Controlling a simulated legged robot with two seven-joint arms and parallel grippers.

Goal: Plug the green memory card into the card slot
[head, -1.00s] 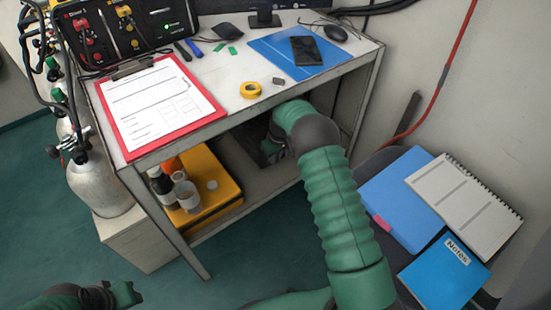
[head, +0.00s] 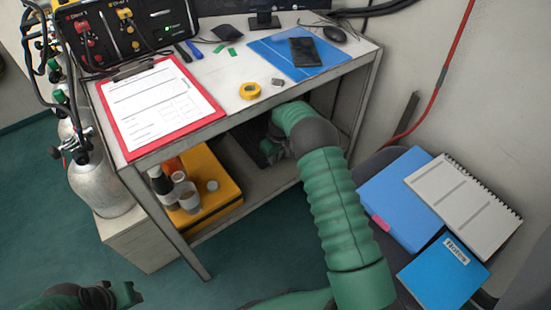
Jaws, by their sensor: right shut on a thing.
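My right arm reaches under the desktop. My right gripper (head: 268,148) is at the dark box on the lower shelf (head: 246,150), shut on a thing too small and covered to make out. No card slot can be made out on that box. Two small green pieces (head: 220,48) lie on the desktop near the black panel; I cannot tell whether either is a memory card. My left gripper (head: 134,293) is at the bottom left, over the floor, open and empty.
The desktop (head: 225,90) holds a red clipboard (head: 122,140), yellow tape (head: 250,91), a blue folder with a phone (head: 305,52) and a mouse (head: 334,34). A yellow case (head: 225,192) stands below. Gas cylinders (head: 100,185) stand left; notebooks (head: 445,272) lie right.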

